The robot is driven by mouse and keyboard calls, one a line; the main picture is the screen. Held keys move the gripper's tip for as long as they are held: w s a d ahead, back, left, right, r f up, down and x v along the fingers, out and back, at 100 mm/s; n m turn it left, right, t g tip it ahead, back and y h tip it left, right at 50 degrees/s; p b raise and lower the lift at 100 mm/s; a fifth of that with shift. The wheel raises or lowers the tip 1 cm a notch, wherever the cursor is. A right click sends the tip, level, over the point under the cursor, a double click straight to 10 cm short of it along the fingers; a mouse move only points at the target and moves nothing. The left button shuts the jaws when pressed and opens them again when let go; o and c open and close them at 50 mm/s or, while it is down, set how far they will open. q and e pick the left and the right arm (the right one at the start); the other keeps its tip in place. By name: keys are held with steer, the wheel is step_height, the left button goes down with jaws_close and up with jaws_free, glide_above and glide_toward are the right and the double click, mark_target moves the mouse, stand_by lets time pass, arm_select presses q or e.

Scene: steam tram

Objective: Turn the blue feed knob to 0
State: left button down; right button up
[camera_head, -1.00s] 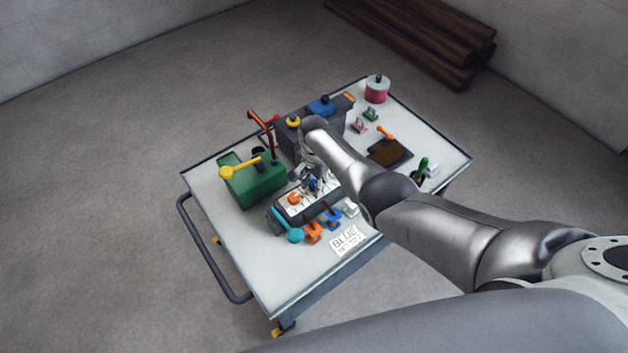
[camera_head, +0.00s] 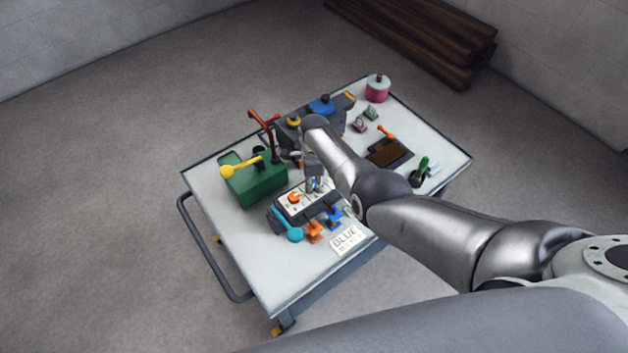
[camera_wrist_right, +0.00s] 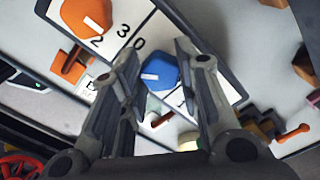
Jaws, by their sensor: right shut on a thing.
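The blue feed knob (camera_wrist_right: 160,71) sits on a white dial plate (camera_wrist_right: 180,30) in the right wrist view. Its white mark lies on its left part, and a printed 0 is up and left of it. My right gripper (camera_wrist_right: 157,58) has a finger on each side of the knob and is shut on it. In the head view my right gripper (camera_head: 315,183) reaches down onto the dial plate and mostly hides the knob. An orange knob (camera_wrist_right: 87,14) is on the same plate, with 2 and 3 printed near it. My left gripper is not in view.
A green box (camera_head: 257,187) with a yellow lever (camera_head: 240,168) stands left of the dial plate. A teal lever (camera_head: 292,234), an orange lever (camera_head: 313,231) and a blue lever (camera_head: 333,217) stand at its front. A BLUE card (camera_head: 347,240) lies nearby. The cart's front left is clear.

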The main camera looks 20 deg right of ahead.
mark_target(314, 183)
steer(key=m, duration=0.3)
steer(key=shift+m, duration=0.3)
steer(key=shift+w+m+b, duration=0.1)
steer(key=shift+m+b, duration=0.25)
steer(key=shift+m, duration=1.55)
steer(key=o, duration=1)
steer(key=shift+r, duration=6.05)
steer(key=shift+d+f, duration=0.1)
